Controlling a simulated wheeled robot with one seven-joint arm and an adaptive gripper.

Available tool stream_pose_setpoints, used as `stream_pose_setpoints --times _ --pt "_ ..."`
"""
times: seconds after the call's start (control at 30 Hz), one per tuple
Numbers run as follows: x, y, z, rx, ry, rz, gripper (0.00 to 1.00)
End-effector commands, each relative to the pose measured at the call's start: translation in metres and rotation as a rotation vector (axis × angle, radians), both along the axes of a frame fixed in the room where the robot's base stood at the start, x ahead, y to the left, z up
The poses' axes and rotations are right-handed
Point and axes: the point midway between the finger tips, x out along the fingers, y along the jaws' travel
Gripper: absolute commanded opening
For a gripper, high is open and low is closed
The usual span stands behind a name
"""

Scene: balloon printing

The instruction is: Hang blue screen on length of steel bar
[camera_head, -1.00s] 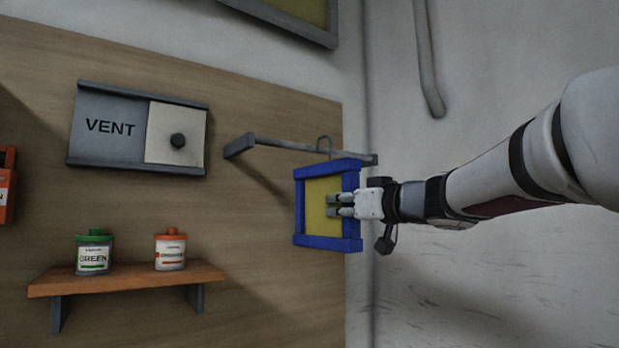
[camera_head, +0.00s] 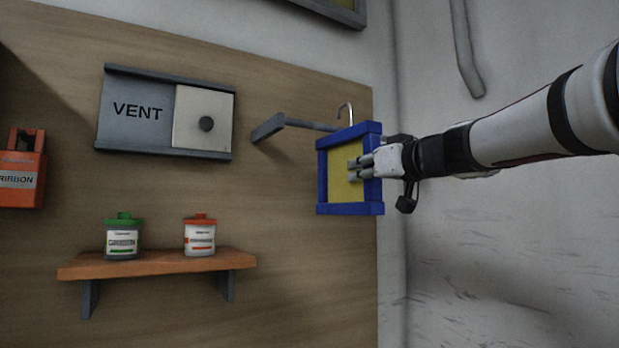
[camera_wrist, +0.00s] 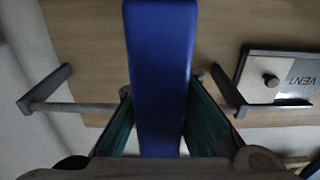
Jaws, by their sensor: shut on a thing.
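The blue screen (camera_head: 323,180) is a blue square frame around yellow mesh, roughly upright, with a metal hook (camera_head: 346,113) on top. My gripper (camera_head: 362,167) is shut on the right side of its frame. In the wrist view, the blue frame edge (camera_wrist: 160,60) stands between the green-padded fingers of my gripper (camera_wrist: 160,112). The steel bar (camera_head: 305,124) runs from a wall bracket at left to behind the screen. The hook's top shows above the bar's line; whether they touch cannot be told. The bar also shows in the wrist view (camera_wrist: 75,107), passing behind the frame.
A vent panel (camera_head: 150,112) with a sliding cover is left of the bar. A wooden shelf (camera_head: 155,265) below holds a green jar (camera_head: 122,238) and an orange-red jar (camera_head: 199,236). A red container (camera_head: 22,170) is at far left.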

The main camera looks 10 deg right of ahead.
Motion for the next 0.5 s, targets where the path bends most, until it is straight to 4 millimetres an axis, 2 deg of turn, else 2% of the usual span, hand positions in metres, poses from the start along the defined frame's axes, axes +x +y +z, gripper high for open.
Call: stream_pose_setpoints --times 0.5 --pt "0.037 0.012 -0.001 -0.001 -0.003 0.000 0.00"
